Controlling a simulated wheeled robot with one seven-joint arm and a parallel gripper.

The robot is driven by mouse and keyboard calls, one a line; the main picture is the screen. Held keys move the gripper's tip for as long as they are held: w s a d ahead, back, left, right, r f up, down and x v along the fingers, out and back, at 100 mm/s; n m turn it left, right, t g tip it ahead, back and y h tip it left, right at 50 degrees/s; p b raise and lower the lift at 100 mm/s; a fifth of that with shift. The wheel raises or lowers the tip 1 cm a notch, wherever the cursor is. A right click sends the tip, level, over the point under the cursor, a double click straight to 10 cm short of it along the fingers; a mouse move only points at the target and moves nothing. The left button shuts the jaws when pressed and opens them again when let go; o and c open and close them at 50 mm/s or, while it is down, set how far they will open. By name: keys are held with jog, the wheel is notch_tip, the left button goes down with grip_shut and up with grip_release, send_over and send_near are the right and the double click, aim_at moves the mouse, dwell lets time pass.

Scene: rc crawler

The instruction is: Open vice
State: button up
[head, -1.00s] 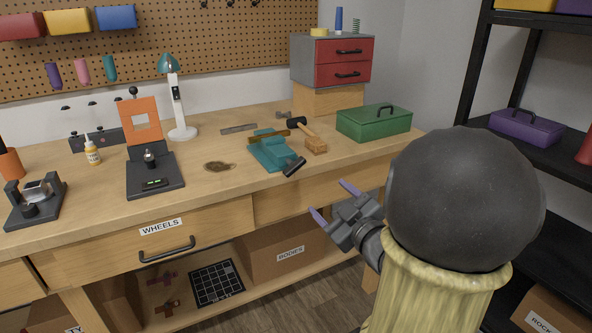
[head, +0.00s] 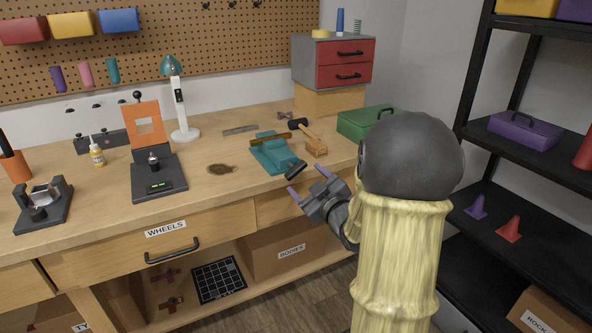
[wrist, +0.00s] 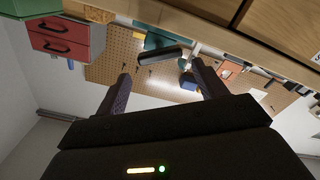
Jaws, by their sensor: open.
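The teal vice (head: 270,156) sits on the workbench near its front edge. A brown piece lies across its top, and a dark handle bar (head: 296,170) projects from its front. My gripper (head: 308,182) is open and empty, just in front of the handle, with its purple fingertips spread toward it. In the wrist view the dark handle (wrist: 163,55) lies ahead, in the gap between the fingers (wrist: 162,75), and seems apart from both. Part of the teal vice (wrist: 160,40) shows behind the handle. The exact distance is hard to tell.
A mallet (head: 308,135) lies right behind the vice, and a green toolbox (head: 362,121) stands to its right. An orange and black press (head: 155,165) stands left. The bench edge and WHEELS drawer (head: 170,246) are below. Black shelving (head: 515,160) stands at right.

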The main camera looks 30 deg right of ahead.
aim_at(297, 172)
jog(key=w, duration=0.6)
jog(key=shift+w+a, duration=0.15)
jog(key=shift+w, duration=0.2)
jog(key=shift+c, duration=0.2)
jog(key=c, duration=0.7)
